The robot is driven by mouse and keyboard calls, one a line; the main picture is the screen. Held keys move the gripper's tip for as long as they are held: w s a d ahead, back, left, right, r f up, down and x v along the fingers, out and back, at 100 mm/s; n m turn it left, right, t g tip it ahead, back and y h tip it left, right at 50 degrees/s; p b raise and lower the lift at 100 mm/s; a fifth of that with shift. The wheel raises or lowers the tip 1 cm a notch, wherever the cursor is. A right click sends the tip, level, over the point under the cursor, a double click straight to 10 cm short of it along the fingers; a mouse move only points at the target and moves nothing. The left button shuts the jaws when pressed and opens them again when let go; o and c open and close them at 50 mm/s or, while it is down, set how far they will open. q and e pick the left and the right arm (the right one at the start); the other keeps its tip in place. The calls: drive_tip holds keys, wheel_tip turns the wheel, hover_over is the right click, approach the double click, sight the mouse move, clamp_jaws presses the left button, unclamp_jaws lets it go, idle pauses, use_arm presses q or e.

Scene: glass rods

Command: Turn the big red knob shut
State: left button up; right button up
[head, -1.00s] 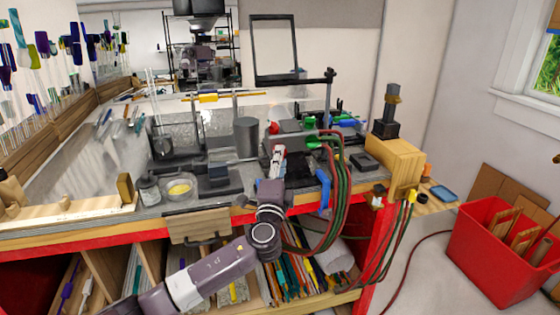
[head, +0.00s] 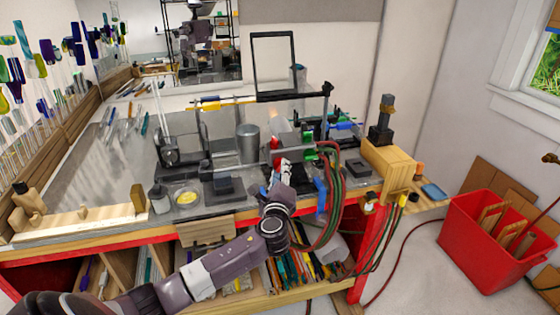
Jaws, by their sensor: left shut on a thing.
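The big red knob (head: 276,143) shows as a small red patch at the front of the dark burner on the bench. My left gripper (head: 282,163) reaches up to the burner from the front, its arm coming in from the lower left. Its fingers, with red and white showing at them, are shut at the knob and cover most of it. The knob's exact angle is too small to tell. My right gripper is not in the head view.
Green knobs (head: 309,150) and red and green hoses (head: 336,195) are close to the right of my gripper. A grey cylinder (head: 247,143) and a dark block (head: 225,184) stand to its left. A red bin (head: 485,240) is on the floor at right.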

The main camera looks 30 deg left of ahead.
use_arm(q)
drive_tip(key=shift+w+d+r+m+g+y+p, duration=0.15)
drive_tip(key=shift+m+g+y, duration=0.3)
drive_tip(key=shift+m+g, duration=0.6)
drive_tip(key=shift+w+d+m+g+y+p, duration=0.15)
drive_tip(key=shift+m+g+y, duration=0.35)
drive_tip(key=shift+m, duration=0.9)
drive_tip(key=shift+r+m+g+y+p, duration=0.1)
drive_tip(key=shift+m+g+y+p, duration=0.2)
drive_tip(key=shift+m+g, duration=0.75)
drive_tip(key=shift+f+m, duration=0.1)
drive_tip(key=shift+m, duration=0.2)
drive_tip(key=o, duration=1.1)
drive_tip(key=shift+y, duration=0.25)
drive_tip(key=shift+o, duration=0.2)
drive_tip(key=shift+d, duration=0.1)
drive_tip(key=v, duration=1.2)
